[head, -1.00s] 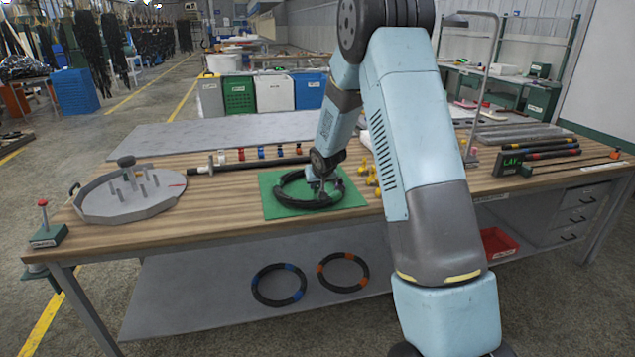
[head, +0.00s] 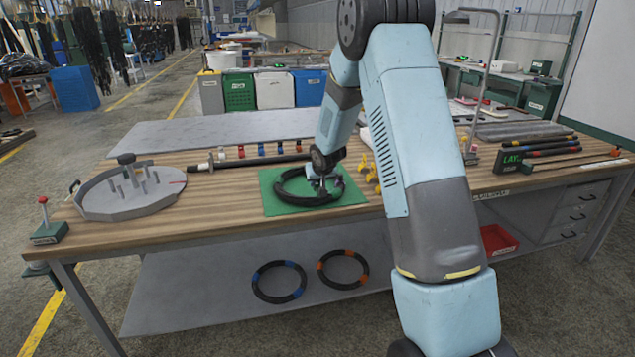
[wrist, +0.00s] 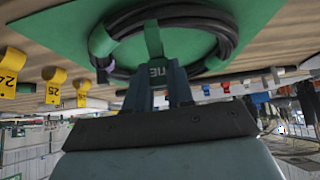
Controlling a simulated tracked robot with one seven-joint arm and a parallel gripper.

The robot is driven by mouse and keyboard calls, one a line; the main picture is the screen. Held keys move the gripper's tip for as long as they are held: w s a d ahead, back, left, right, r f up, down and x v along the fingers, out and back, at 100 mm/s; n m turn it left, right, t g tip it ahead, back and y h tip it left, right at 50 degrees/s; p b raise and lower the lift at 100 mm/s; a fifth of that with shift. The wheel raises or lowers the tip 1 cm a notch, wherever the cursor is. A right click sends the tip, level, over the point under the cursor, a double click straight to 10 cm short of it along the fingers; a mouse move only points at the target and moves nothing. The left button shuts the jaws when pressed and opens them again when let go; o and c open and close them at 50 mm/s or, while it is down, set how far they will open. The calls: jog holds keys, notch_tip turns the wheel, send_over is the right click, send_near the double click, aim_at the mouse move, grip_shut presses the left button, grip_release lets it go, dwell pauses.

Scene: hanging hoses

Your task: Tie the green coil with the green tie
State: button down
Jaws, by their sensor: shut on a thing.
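The green coil (head: 284,196) is a black hose ring lying flat on a green mat (head: 272,207) on the workbench. In the wrist view the coil (wrist: 205,12) shows several turns. A green strap, the green tie (wrist: 153,38), crosses the coil and runs down to my fingers. Another green band (wrist: 101,42) sits on the coil at left. In the wrist view my gripper (wrist: 158,75) is shut on the green tie. The tie's far end and underside are hidden.
Yellow numbered tags (wrist: 52,85) stand beside the mat. A round grey pegged fixture (head: 130,200) stands at left. Two banded hose rings (head: 279,282) are on the lower shelf.

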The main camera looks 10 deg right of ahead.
aim_at(317, 188)
jog(key=shift+f, duration=1.7)
dwell(0.9)
jog(key=shift+s+f, duration=0.4)
jog(key=shift+f, duration=0.35)
dwell(0.4)
jog(key=c, duration=1.1)
grip_release()
jog(key=shift+o, duration=0.6)
jog(key=shift+s+r, duration=0.1)
jog(key=shift+r, duration=0.1)
jog(key=shift+o, duration=0.4)
jog(key=w+v, duration=0.1)
jog(key=v, duration=1.3)
jog(key=shift+r, duration=0.35)
jog(key=s+d+r+g, duration=0.1)
jog(key=s+r, duration=0.8)
jog(key=s, duration=0.4)
jog(key=s+r, duration=1)
jog(key=s, duration=0.4)
jog(key=s+g, duration=0.1)
jog(key=s, duration=1.1)
jog(key=shift+s+a+r, duration=0.35)
jog(key=shift+s+a, duration=0.05)
